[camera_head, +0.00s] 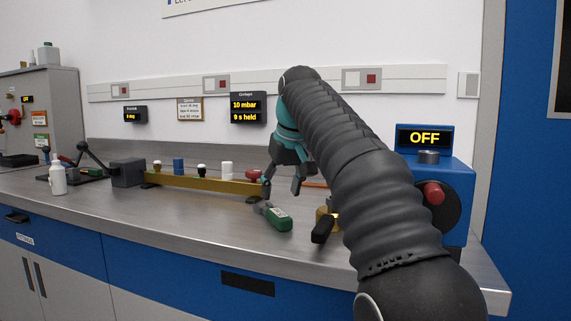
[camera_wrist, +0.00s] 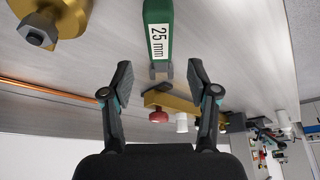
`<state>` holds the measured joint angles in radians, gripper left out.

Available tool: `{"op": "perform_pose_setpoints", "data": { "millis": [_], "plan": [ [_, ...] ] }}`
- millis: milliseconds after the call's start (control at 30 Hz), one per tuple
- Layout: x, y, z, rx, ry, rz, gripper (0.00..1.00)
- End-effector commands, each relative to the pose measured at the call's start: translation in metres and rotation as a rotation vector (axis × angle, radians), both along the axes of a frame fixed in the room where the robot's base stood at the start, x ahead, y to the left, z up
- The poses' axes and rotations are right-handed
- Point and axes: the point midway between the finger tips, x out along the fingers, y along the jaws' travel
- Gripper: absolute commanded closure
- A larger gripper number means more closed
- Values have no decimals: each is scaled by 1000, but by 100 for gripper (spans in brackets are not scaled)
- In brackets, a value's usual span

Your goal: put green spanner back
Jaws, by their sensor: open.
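The green spanner (camera_head: 278,219), with a white label, lies on the steel bench near its front edge, just in front of my gripper. In the wrist view the spanner (camera_wrist: 157,30) reads "25 mm", and its grey jaw end points toward my fingers. My gripper (camera_head: 283,188) is above the bench, close behind the spanner. The jaw end lies between the fingertips in the picture, but I cannot tell the depth gap.
A brass bar (camera_head: 205,182) with a red knob (camera_head: 254,175) stands left of my gripper. A brass fitting (camera_wrist: 50,22) with a hex nut is beside the spanner. A blue box (camera_head: 455,170) reading OFF stands at right. The front left of the bench (camera_head: 150,215) is clear.

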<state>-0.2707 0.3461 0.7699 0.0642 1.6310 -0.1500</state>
Motion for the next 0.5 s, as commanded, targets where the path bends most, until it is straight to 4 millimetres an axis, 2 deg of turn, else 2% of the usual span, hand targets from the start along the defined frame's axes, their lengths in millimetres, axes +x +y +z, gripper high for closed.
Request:
{"op": "perform_pose_setpoints", "data": {
  "millis": [267,500],
  "plan": [
    [-13,-6,34,0,-1,0,40],
    [-17,-8,48,0,1,0,40]
  ]
}}
